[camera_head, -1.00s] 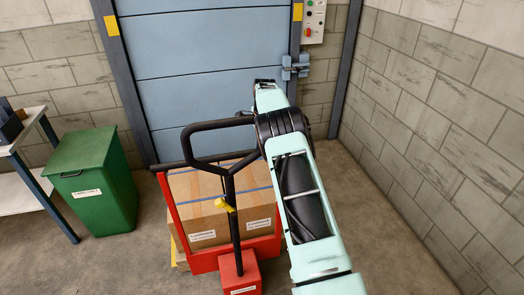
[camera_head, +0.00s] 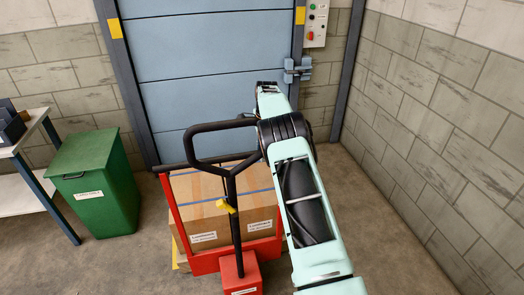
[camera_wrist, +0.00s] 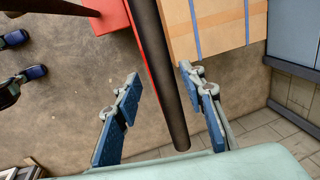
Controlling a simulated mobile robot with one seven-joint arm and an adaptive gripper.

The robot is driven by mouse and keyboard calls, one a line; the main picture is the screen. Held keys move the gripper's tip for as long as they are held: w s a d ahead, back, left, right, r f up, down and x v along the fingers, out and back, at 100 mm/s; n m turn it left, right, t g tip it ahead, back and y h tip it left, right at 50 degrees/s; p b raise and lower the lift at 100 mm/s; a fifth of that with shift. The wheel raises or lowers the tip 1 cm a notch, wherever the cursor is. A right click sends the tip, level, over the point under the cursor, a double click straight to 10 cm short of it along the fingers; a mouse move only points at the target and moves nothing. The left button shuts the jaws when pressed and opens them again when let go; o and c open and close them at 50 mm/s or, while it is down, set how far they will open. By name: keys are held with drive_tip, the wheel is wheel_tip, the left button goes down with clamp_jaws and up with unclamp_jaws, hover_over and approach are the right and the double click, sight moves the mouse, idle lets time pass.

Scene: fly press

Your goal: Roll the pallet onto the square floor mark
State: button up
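A red pallet truck (camera_head: 240,271) with a black loop handle (camera_head: 190,143) stands in the middle of the head view. It carries cardboard boxes (camera_head: 205,220) with blue straps. A yellowish edge, perhaps the pallet, shows low at their left; the rest is hidden. In the wrist view my gripper (camera_wrist: 161,112) has its blue-padded fingers apart, with a black bar of the handle (camera_wrist: 163,60) running between them. The bar is nearer the right finger, with a clear gap to the left finger. In the head view my arm hides the fingers. No square floor mark is visible.
A green bin (camera_head: 95,190) and a table (camera_head: 30,170) stand at left. A blue panelled door (camera_head: 200,60) closes the back, with a latch (camera_head: 297,70) and a control box (camera_head: 315,24) at its right. A block wall (camera_head: 440,130) bounds the right. Bare floor lies between.

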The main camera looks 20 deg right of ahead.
wheel_tip(320, 180, up, 12)
drive_tip(key=s, duration=0.2)
drive_tip(key=shift+s+f, duration=0.15)
drive_tip(key=shift+c, duration=0.3)
